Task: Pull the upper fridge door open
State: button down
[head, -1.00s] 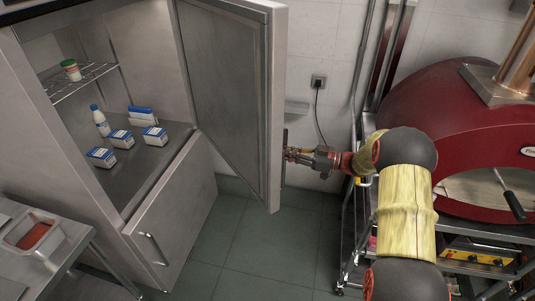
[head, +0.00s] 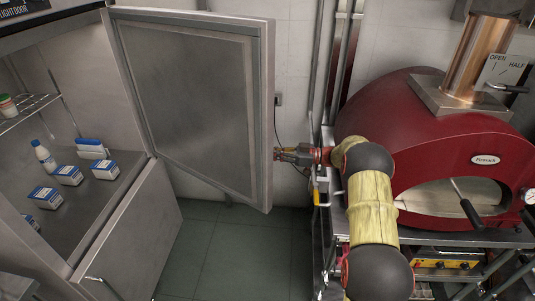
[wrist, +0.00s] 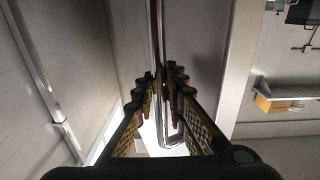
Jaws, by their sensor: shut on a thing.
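The upper fridge door (head: 190,95) stands wide open in the head view, its inner panel facing me. My gripper (head: 279,154) is at the door's free edge, on its outer side; the door edge hides the fingertips in the head view. In the wrist view my gripper (wrist: 160,88) is closed around a slim metal bar, the door handle (wrist: 157,40), which runs up between the fingers. The fridge interior (head: 95,195) is exposed, with blue-and-white cartons (head: 68,175), a white bottle (head: 43,156) and a small jar (head: 7,105) on a wire shelf.
The lower fridge door (head: 140,235) is shut. A red dome oven (head: 420,125) on a metal stand is close to the right of my arm. The tiled floor (head: 235,255) below the open door is clear.

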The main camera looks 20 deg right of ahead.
jog(key=shift+s+d+f, duration=0.1)
jog(key=c, duration=2.1)
grip_release()
jog(key=shift+d, duration=0.1)
jog(key=shift+c, duration=0.2)
jog(key=o, duration=0.3)
jog(key=shift+r, duration=0.2)
